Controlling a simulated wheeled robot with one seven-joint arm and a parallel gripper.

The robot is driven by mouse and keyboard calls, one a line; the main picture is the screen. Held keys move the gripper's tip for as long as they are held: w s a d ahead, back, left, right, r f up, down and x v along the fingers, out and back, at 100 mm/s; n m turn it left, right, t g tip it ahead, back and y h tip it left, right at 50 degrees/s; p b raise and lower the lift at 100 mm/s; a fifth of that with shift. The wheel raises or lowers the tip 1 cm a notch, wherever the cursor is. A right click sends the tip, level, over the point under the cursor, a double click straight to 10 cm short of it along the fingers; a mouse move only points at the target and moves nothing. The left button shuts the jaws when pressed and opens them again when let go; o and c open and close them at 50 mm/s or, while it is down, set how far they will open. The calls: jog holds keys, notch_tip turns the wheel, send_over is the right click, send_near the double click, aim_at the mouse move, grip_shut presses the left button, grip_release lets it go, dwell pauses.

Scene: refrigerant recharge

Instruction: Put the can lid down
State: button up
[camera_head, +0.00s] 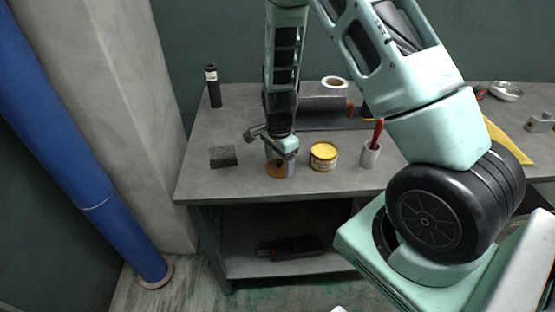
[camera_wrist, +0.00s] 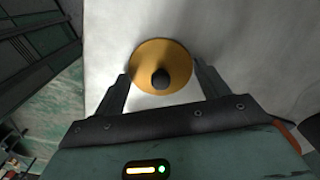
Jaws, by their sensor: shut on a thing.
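The can lid (camera_head: 275,170) is a yellow-orange disc with a dark knob at its middle; it also shows in the wrist view (camera_wrist: 160,55). The yellow can (camera_head: 323,157) stands upright on the table just right of my gripper.
A dark block (camera_head: 223,156) lies left of my gripper. A white cup with a red-handled tool (camera_head: 370,154) stands right of the can. The table's front edge (camera_head: 240,200) is near.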

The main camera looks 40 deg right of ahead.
aim_at(278, 161)
jog(key=o, duration=1)
jog(key=shift+f, duration=0.1)
notch_tip(278, 161, up, 12)
jog(key=b, duration=0.1)
jog(key=s+a+r+n+y, duration=0.1)
jog(key=s+a+r+n, duration=0.25)
jog(key=a+n, duration=0.35)
jog(key=s+a+r+n, duration=0.3)
jog(key=s+a+n, duration=0.15)
jog(key=a, duration=0.55)
jog(key=s+a+r+n, duration=0.1)
jog(key=s+a+n, duration=0.2)
jog(key=s+n, duration=0.4)
jog(key=s+a+r+n, duration=0.2)
jog(key=s+a+n, duration=0.2)
jog(key=s+n, duration=0.3)
jog(key=shift+s, duration=1.1)
jog(key=shift+a+r, duration=0.1)
